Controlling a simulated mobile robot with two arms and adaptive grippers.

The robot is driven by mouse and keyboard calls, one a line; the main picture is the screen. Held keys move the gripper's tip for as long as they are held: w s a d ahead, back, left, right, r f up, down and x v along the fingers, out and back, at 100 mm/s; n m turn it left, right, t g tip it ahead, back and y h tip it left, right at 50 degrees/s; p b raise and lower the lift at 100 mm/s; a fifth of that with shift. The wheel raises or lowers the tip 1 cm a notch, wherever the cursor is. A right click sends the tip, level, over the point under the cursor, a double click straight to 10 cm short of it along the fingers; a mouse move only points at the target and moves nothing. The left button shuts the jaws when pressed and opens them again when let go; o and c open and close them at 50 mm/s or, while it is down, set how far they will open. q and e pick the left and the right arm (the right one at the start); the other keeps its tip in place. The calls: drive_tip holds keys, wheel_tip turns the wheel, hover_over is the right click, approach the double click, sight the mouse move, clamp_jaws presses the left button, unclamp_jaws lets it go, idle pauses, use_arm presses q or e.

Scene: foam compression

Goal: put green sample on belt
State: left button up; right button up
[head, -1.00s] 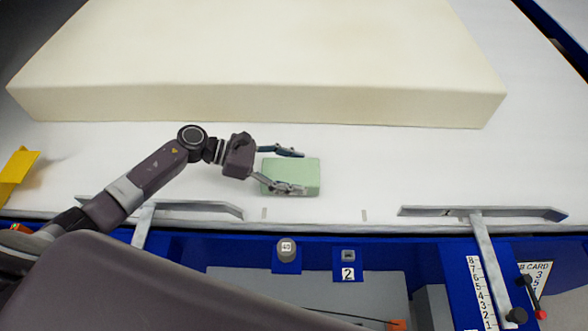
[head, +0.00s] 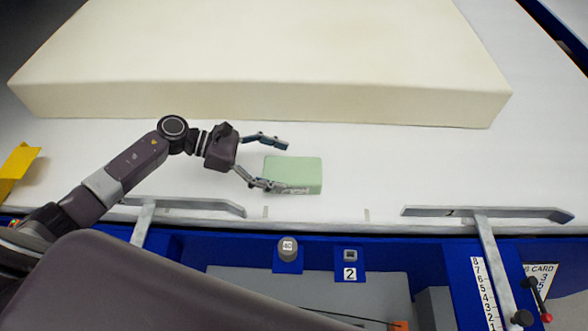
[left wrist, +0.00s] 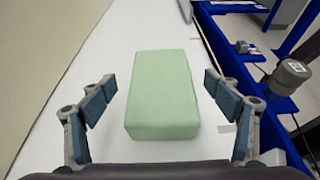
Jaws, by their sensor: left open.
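The green sample (head: 293,174) is a pale green block lying flat on the white belt (head: 400,165). In the left wrist view the green sample (left wrist: 162,95) is just ahead, with one finger apart on each side. My left gripper (head: 276,164) is open and empty at the left end of the block. In the head view its nearer finger overlaps the block's lower left corner; whether it touches I cannot tell. The right gripper is not in view.
A large cream foam slab (head: 260,105) lies behind the block. Metal guide bars (head: 490,213) stand along the belt's front edge. A grey knob (head: 288,247) sits on the blue frame below. A yellow piece (head: 17,165) is at far left. The belt right of the block is clear.

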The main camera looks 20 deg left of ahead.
use_arm(q)
drive_tip(key=b+v, duration=0.1)
drive_tip(key=v, duration=0.5)
drive_tip(key=shift+s+a+f, duration=0.1)
drive_tip(key=shift+a, duration=0.15)
drive_tip(key=shift+s+a+r, duration=0.15)
drive_tip(key=shift+a+r, duration=0.2)
drive_tip(key=shift+a, duration=0.05)
